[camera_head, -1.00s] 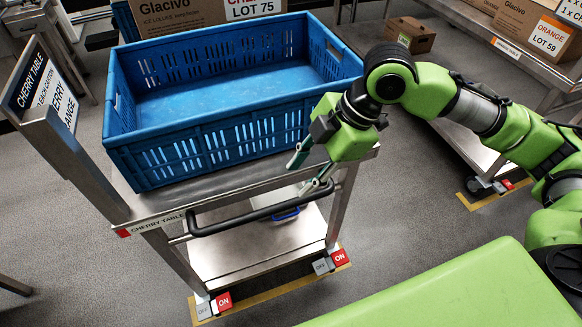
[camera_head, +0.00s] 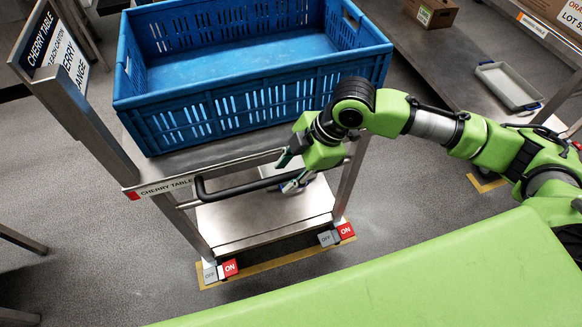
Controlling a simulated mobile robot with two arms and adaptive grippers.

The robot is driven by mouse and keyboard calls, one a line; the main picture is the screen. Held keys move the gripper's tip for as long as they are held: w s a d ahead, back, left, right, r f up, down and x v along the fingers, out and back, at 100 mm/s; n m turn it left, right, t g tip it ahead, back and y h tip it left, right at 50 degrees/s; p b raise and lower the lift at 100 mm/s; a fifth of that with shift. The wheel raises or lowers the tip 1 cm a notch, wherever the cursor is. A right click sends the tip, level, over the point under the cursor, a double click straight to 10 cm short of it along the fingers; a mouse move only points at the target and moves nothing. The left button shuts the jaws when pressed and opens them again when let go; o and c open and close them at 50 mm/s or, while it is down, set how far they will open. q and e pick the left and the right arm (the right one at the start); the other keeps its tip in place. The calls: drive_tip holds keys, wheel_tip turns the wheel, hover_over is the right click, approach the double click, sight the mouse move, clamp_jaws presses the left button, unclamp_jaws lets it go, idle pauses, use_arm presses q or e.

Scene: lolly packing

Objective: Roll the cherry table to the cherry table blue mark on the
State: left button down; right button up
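The cherry table (camera_head: 165,187) is a steel cart with a lower shelf, a red-and-white name label and a black push handle (camera_head: 235,190) on its near side. A blue slatted crate (camera_head: 240,112) sits on its top. My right gripper (camera_head: 290,172) is at the right end of the handle, fingers apart, one above and one below the bar; I cannot tell whether they touch it. Grey OFF and red ON pedals (camera_head: 230,268) show at the near feet. A yellow floor line (camera_head: 280,261) runs beneath them. No blue floor mark is in view. My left gripper is not in view.
A sign (camera_head: 50,45) stands on a post at the cart's left corner. Grey floor (camera_head: 80,230) is open to the left.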

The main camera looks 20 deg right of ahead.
clamp_jaws()
drive_tip(key=shift+s, duration=0.1)
drive_tip(key=s+p, duration=0.7)
drive_tip(key=s, duration=1.3)
drive_tip(key=shift+d+p, duration=0.4)
idle(0.6)
